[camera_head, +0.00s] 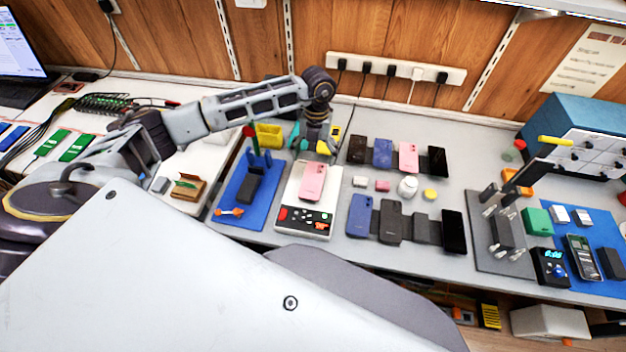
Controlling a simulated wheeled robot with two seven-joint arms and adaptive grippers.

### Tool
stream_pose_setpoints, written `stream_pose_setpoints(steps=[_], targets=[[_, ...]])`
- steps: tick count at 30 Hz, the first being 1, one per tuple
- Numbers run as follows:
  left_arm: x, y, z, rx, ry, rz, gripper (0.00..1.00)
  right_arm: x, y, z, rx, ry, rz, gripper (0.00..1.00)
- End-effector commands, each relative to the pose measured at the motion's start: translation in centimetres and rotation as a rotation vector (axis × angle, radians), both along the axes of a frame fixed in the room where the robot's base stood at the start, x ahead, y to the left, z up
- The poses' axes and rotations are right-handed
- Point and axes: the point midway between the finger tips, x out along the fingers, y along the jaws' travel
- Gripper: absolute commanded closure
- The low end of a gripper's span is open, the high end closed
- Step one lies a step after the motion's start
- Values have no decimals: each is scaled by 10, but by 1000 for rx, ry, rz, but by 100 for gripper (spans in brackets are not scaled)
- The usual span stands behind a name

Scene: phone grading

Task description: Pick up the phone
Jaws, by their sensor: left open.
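A pink phone (313,182) lies back side up on a white device with a dark button panel (305,222), near the middle of the bench. My left gripper (312,147) points down just behind and above this phone; it is open and looks empty. A second pink phone (408,157) lies in the back row, right of a blue phone (382,153) and left of a black phone (437,161). In the front row lie a blue phone (360,215), a dark grey phone (391,222) and a black phone (454,231). My right gripper is not in view.
A blue mat (233,211) with a dark block and tools lies left of the white device. A metal stand (503,235) and a blue drawer cabinet (570,125) stand at right. Small boxes and a white jar (407,186) sit between the phone rows.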

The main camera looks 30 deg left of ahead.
Motion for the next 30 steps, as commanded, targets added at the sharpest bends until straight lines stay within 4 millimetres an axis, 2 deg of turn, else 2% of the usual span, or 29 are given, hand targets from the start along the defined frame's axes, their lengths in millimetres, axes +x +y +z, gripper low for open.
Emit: stream_pose_setpoints(steps=[7, 23, 30], targets=[[-4, -1, -26, 1, 2, 1, 12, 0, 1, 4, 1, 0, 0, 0], [-6, -1, -33, 1, 1, 0, 12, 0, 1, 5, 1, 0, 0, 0], [-13, -3, -53, 1, 4, 0, 12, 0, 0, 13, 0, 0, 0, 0]])
